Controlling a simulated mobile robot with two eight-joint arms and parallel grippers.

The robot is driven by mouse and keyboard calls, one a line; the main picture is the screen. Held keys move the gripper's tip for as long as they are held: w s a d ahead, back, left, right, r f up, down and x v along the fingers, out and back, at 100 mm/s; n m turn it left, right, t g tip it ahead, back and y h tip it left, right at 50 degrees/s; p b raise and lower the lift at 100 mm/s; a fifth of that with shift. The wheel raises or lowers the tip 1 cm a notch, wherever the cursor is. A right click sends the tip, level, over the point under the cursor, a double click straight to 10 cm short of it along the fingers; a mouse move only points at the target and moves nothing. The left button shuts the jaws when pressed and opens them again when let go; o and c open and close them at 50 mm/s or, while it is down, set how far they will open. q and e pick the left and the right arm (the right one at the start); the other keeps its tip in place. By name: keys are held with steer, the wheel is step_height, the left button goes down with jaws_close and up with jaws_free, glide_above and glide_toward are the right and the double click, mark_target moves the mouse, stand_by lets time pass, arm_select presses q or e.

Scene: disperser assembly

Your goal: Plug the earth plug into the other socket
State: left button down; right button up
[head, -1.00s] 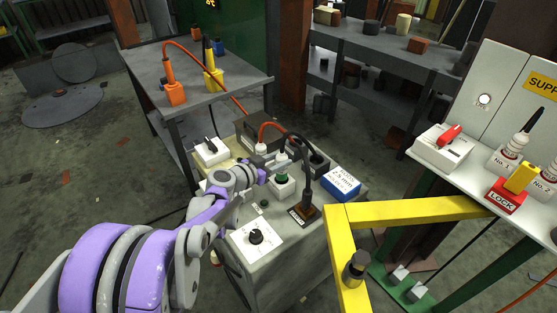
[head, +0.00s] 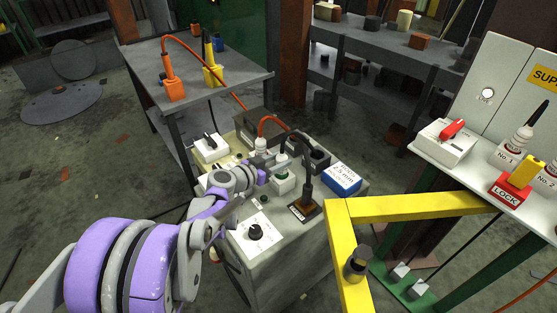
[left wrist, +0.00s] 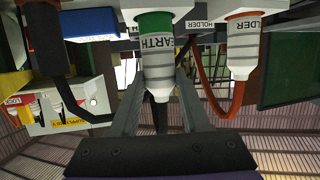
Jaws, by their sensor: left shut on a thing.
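The earth plug (left wrist: 157,60) is white with a green band marked EARTH and has a black cable. My left gripper (left wrist: 157,85) is shut on it in the left wrist view. In the head view, the plug (head: 281,159) is upright over a white box with a green top (head: 284,185), on the grey cabinet. My left gripper (head: 266,172) reaches it from the left. The plug's green end is close to the box, but I cannot tell whether it is seated. My right gripper is out of view.
A white plug with a red cable (head: 260,146) stands close behind on the cabinet. A black upright plug (head: 308,190) and a blue box (head: 342,177) are to the right. A yellow frame (head: 345,235) stands in front at right. A white dial plate (head: 255,233) is nearer.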

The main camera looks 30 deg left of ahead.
arm_select(q)
steer(key=shift+f+b, duration=0.45)
steer(key=shift+f, duration=0.25)
steer(key=shift+c, duration=1.5)
jaws_free()
steer(key=p+v, duration=0.1)
steer(key=v, duration=1)
